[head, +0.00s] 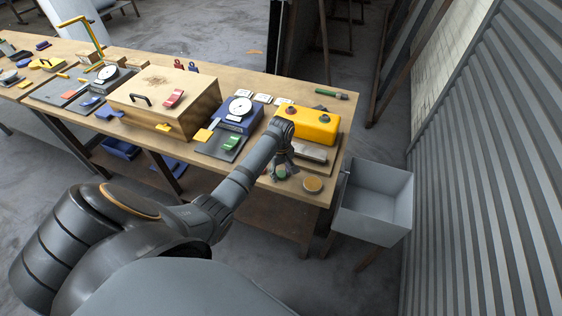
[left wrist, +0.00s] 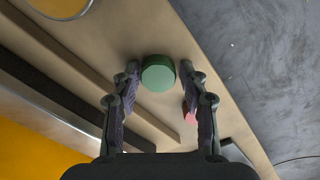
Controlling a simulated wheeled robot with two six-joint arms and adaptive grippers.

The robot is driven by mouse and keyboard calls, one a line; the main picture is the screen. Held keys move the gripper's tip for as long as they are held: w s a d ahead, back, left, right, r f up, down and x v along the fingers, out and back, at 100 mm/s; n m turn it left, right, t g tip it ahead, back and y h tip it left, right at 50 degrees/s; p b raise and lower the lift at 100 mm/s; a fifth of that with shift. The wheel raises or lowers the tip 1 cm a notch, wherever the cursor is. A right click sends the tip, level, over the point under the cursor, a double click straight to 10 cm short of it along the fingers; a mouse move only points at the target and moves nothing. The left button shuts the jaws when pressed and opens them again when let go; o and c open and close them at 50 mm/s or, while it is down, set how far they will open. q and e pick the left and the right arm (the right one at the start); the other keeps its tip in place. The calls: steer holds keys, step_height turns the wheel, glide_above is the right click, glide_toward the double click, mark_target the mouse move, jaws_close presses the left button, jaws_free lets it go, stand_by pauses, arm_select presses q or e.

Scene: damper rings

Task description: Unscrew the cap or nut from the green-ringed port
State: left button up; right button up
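The yellow box (head: 308,125) stands near the right end of the bench. Two dark round ports or caps show on its top, a reddish one (head: 291,110) and a greenish one (head: 323,118); their detail is too small to tell. My left gripper (head: 282,174) points down over the bench's front edge, in front of the box. Its fingers are apart, with a green round cap (left wrist: 158,73) between the tips and a narrow gap on each side. A small red piece (left wrist: 189,114) is partly hidden behind one finger. My right gripper is not in view.
A round dish (head: 312,185) lies to the right of the gripper. A grey bin (head: 376,205) stands off the bench's right end. A blue gauge unit (head: 239,114) and a wooden box (head: 165,98) stand to the left. A green-handled tool (head: 331,94) lies behind.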

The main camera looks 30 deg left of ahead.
arm_select(q)
steer(key=shift+o, duration=0.9)
steer(key=shift+f, duration=0.1)
step_height(320, 180, up, 12)
jaws_close()
stand_by(1.2)
